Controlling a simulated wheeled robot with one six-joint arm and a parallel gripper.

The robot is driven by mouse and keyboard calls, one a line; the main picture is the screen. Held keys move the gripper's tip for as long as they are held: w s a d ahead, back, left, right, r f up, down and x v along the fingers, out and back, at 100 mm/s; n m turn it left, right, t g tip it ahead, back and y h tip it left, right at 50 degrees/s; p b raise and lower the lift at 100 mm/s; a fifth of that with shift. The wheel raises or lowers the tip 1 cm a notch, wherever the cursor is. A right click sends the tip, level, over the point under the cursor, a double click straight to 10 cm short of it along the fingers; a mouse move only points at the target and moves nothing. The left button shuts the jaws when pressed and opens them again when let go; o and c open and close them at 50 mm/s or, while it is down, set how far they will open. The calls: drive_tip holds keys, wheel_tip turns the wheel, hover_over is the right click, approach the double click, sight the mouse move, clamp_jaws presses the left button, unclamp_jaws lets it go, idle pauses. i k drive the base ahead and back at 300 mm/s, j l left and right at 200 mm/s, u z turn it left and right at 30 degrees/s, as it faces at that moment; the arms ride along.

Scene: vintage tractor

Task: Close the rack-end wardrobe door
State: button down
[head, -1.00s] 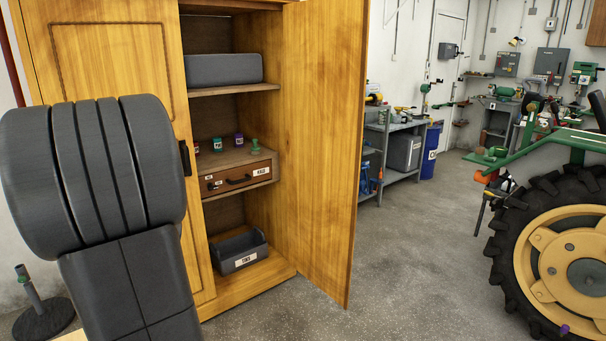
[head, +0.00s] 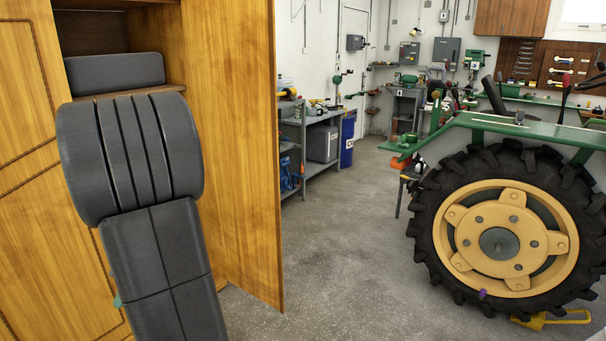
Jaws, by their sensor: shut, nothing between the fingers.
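The wooden wardrobe stands at the left, with its left door (head: 38,215) closed. Its rack-end door (head: 240,140), on the right side nearest the metal rack, stands wide open and juts out toward me. A grey box (head: 115,73) shows on an upper shelf inside. My dark arm crosses in front of the wardrobe and hides most of its lower interior. My gripper is not in view, and I cannot tell whether my arm touches the door.
A metal rack (head: 312,119) with a grey bin stands behind the open door, next to a blue barrel (head: 347,138). A tractor with a big yellow-hubbed wheel (head: 500,242) fills the right. Grey floor (head: 345,235) between door and tractor is clear.

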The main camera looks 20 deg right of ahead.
sight(230, 44)
drive_tip(key=i+l+z, duration=0.15)
drive_tip(key=i+l, duration=0.3)
drive_tip(key=i+l+z, duration=0.15)
drive_tip(key=i+l, duration=0.25)
drive_tip(key=i+l+z, duration=0.15)
drive_tip(key=i+l, duration=0.2)
drive_tip(key=i, duration=0.25)
drive_tip(key=i+l, duration=0.3)
drive_tip(key=i, duration=0.2)
drive_tip(key=i+l, duration=0.35)
drive_tip(key=i, duration=0.1)
